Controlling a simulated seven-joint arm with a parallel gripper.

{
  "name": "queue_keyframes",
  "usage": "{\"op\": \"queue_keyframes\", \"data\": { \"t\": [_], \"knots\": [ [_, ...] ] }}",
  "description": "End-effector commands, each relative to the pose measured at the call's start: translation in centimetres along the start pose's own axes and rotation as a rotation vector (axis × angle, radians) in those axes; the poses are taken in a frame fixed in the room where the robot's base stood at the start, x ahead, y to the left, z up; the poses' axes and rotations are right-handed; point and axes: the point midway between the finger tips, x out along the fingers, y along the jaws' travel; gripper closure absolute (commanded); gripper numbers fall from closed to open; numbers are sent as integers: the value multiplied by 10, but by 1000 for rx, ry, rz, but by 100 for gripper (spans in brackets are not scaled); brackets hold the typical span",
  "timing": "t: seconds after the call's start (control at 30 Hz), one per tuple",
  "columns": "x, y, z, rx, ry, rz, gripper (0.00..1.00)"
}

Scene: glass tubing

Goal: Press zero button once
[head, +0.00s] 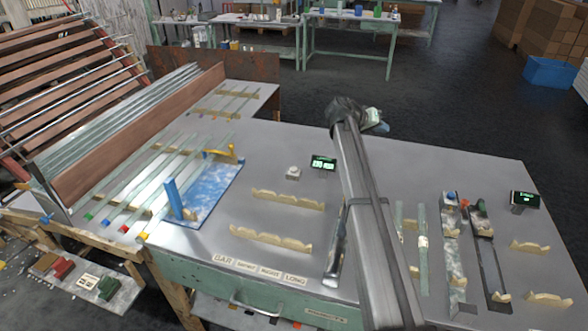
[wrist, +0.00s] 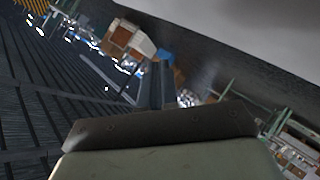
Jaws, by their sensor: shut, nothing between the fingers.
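A small pale block with a rounded top (head: 293,173), possibly the zero button, sits on the grey table beside a green-lit display (head: 323,162); its marking is too small to read. A second green-lit display (head: 524,199) stands at the right, near a blue knob (head: 451,197) on a narrow fixture. My arm crosses the table in the head view, and its far end is above the back edge, right of the first display. My gripper (wrist: 158,84) is shut and empty in the wrist view, pointing out across the room. No button shows in the wrist view.
Wooden notched supports (head: 288,199) lie in front of the pale block. A blue plate with an upright post (head: 174,198) and glass tubes are at left. More tubes (head: 422,240) lie right of my arm. The table between block and back edge is clear.

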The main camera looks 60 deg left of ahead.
Motion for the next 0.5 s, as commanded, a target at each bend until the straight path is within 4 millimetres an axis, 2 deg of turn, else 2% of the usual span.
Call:
{"op": "queue_keyframes", "data": {
  "t": [0.03,0.1,0.5],
  "knots": [
    [-15,-17,-3,6,-5,-17,100],
    [-35,-37,-4,17,-19,-40,100],
    [-152,-142,4,61,-105,-154,100]
  ]
}}
